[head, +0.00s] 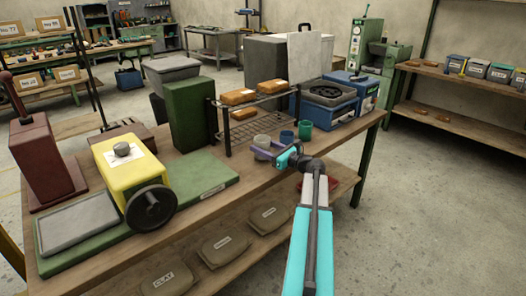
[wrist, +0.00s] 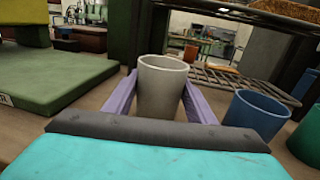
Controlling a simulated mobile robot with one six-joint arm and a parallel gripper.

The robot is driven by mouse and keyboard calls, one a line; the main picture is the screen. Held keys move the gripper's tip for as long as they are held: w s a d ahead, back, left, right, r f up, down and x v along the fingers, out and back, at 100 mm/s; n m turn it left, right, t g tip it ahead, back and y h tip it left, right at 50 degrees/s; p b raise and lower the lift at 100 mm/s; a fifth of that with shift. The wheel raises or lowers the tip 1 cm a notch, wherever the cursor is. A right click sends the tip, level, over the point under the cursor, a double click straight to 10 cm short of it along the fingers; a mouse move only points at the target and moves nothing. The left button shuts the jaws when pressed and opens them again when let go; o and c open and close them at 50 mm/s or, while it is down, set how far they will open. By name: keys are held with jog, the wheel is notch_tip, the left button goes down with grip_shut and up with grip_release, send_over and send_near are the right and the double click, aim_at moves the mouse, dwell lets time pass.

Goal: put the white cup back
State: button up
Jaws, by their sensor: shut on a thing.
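The white cup (wrist: 160,88), greyish and upright, stands between the purple fingers of my gripper (wrist: 160,100) in the wrist view. In the head view the cup (head: 262,142) is at the front of the wire rack, on the right part of the workbench. My gripper (head: 265,153) is shut on the cup from the near right side. The cup's base is hidden by my gripper, so I cannot tell whether it touches the bench.
A blue cup (head: 287,138) and a teal cup (head: 305,130) stand just right of the white cup. The wire rack (head: 250,112) with orange-brown packages is behind. A green board (head: 200,197) with a yellow machine (head: 130,165) lies left. Bare bench (head: 240,172) lies between.

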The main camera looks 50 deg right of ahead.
jog(key=shift+f, duration=0.9)
jog(key=shift+f, duration=0.15)
jog(key=o, duration=1.1)
jog(key=shift+c, duration=0.2)
jog(key=shift+s, duration=0.1)
jog(key=s+d, duration=0.1)
jog(key=s, duration=1)
jog(key=shift+s, duration=0.4)
jog(key=shift+s, duration=0.1)
